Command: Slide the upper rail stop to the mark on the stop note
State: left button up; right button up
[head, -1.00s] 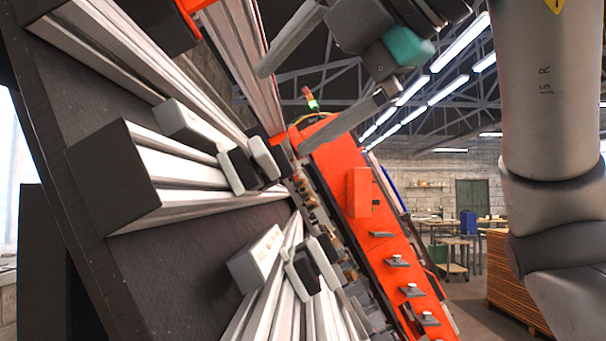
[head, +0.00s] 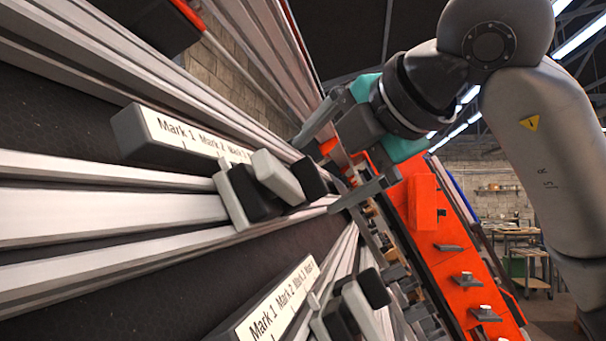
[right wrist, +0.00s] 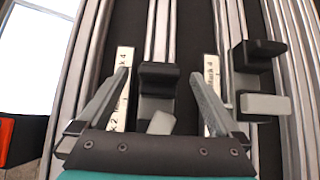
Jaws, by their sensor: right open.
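The upper rail stop (head: 236,200), a dark block with pale grey parts, sits on the upper rail. Its white mark strip (head: 190,137) reads Mark 1, Mark 2 and a partly covered Mark 3; the stop hides the far end. My right gripper (head: 318,174) is open just beyond this stop in the head view. In the right wrist view its open fingers (right wrist: 162,76) stand either side of the upper stop (right wrist: 158,78), with no clear grip on it. The stop note is not recognisable in either view. My left gripper is out of view.
A lower rail stop (head: 362,300) sits beside its own mark strip (head: 275,303). It shows right of the right finger in the wrist view (right wrist: 258,82). Long pale rails run close along both sides. An orange beam (head: 440,260) stands beyond.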

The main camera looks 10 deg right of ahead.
jog(key=p+x, duration=0.1)
jog(key=x, duration=0.3)
jog(key=shift+w+a, duration=0.1)
jog(key=shift+w, duration=0.15)
jog(key=shift+w+a+f+p, duration=0.2)
jog(key=shift+w+f+p, duration=0.15)
jog(key=shift+w, duration=0.3)
jog(key=shift+c, duration=0.2)
grip_shut()
